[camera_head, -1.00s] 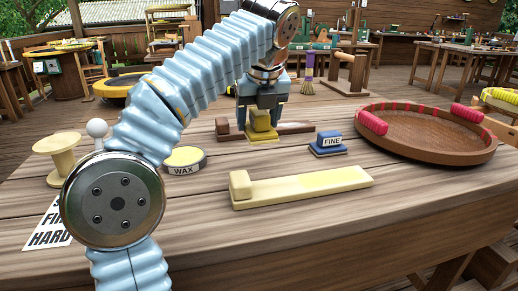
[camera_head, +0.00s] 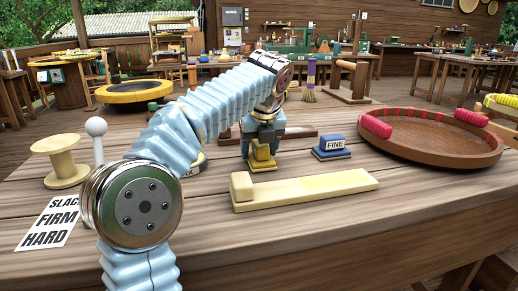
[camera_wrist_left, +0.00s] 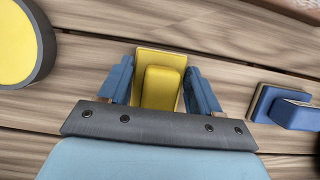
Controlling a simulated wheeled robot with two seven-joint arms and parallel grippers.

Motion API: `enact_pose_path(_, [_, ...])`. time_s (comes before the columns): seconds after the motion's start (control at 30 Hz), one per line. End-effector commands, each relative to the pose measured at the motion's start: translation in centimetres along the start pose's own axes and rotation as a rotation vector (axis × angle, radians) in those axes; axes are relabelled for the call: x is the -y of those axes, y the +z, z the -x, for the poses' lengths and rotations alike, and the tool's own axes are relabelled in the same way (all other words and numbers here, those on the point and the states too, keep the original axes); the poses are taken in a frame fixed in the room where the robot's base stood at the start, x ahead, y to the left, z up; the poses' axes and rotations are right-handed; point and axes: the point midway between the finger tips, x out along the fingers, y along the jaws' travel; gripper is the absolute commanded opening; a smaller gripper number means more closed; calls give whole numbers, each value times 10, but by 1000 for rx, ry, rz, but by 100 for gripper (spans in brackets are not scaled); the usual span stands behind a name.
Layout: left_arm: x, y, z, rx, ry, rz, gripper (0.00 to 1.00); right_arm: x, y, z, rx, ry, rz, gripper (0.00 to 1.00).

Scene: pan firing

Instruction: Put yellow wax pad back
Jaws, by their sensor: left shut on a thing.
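The yellow wax pad (camera_head: 262,163) is a small yellow block with a raised grip. My left gripper (camera_head: 262,150) is shut on that grip; the wrist view shows the pad (camera_wrist_left: 160,90) between the blue fingers of the gripper (camera_wrist_left: 160,92). The pad is at or just above the table, left of the blue FINE pad (camera_head: 331,146) and behind the pale wooden strip (camera_head: 310,187). I cannot tell whether it touches the table. The wax tin (camera_head: 198,166) is mostly hidden behind my left arm; its yellow top (camera_wrist_left: 15,45) shows in the wrist view. My right gripper is not in view.
A dark brown wooden bar (camera_head: 303,137) lies behind the pad. A round tray with a pink-wrapped rim (camera_head: 430,150) stands at the right. A wooden spool (camera_head: 62,160), a white-knobbed peg (camera_head: 97,135) and a lettered card (camera_head: 50,221) are at the left. The table's front right is clear.

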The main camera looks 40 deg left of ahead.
Motion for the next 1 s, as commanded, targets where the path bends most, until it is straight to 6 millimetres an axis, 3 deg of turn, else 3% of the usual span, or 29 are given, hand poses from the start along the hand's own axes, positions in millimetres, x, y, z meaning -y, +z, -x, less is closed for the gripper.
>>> enact_pose_path(0.1, [0, -1, -3, 0, 0, 0, 39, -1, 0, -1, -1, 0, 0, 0])
enact_pose_path(0.13, [0, -1, -3, -1, 1, 0, 66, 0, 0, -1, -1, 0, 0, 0])
enact_pose_path(0.3, [0, -1, -2, 0, 1, 0, 89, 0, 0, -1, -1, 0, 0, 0])
enact_pose_path(0.67, [0, 1, 7, 1, -2, 0, 89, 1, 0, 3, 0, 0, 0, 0])
enact_pose_path(1.0, [1, 2, 83, 2, -3, 0, 89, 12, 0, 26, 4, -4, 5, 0])
